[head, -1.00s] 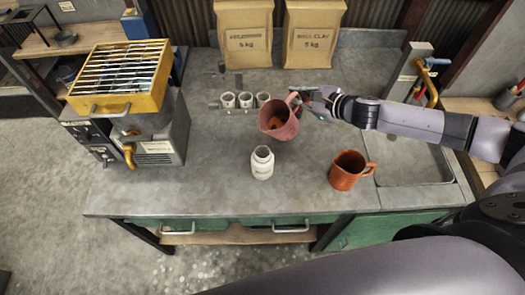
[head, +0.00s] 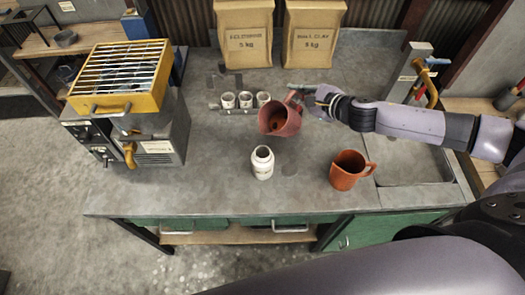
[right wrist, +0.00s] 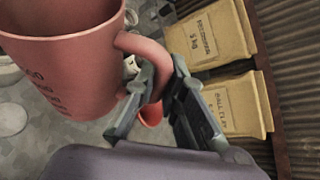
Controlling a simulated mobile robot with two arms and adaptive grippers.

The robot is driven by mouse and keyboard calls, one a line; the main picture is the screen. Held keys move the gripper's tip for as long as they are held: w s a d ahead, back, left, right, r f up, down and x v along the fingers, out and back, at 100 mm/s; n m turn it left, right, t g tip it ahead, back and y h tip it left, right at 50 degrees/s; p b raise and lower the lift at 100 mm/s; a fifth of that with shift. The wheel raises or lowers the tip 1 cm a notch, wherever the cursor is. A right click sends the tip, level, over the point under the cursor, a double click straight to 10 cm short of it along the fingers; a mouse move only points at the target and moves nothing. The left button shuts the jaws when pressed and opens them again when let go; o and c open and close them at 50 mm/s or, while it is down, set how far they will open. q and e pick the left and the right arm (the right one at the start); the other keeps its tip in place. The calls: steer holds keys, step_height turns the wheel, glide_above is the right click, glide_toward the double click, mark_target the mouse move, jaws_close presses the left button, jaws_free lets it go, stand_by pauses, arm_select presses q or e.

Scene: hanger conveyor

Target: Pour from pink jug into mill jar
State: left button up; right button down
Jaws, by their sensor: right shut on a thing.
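The pink jug (head: 287,118) is held in the air over the worktop, tilted with its mouth toward the left and front of the head view. Dark reddish-brown contents show inside it. My right gripper (head: 308,97) is shut on its handle; in the right wrist view the fingers (right wrist: 150,105) close around the handle of the pink jug (right wrist: 70,75). The white mill jar (head: 262,165) stands upright and open on the worktop, below and a little in front of the jug. No stream between them shows. My left gripper is out of view.
An orange jug (head: 346,176) stands right of the jar. Three small white cups (head: 245,100) sit in a rack behind. Two paper bags (head: 245,40) stand at the back, and a yellow grill-topped machine (head: 150,140) at left. The worktop (head: 200,185) is clear in front.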

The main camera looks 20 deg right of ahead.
steer(key=shift+r, duration=0.1)
stand_by(0.3)
steer(key=shift+s+a+r+n+h, duration=0.1)
steer(key=shift+a+r+n+h, duration=0.1)
steer(key=shift+a+n+h, duration=0.15)
stand_by(0.3)
steer(key=shift+s+a+r+n+t+h, duration=0.15)
steer(key=shift+r+n+t+h, duration=0.1)
steer(key=shift+n+t, duration=0.2)
steer(key=shift+s+a+n, duration=0.15)
steer(key=shift+a+n, duration=0.15)
steer(key=shift+n, duration=0.1)
stand_by(0.5)
steer(key=shift+s+a+n+t+h, duration=0.2)
steer(key=shift+a+n+t+h, duration=0.05)
steer(key=shift+a+n+h, duration=0.15)
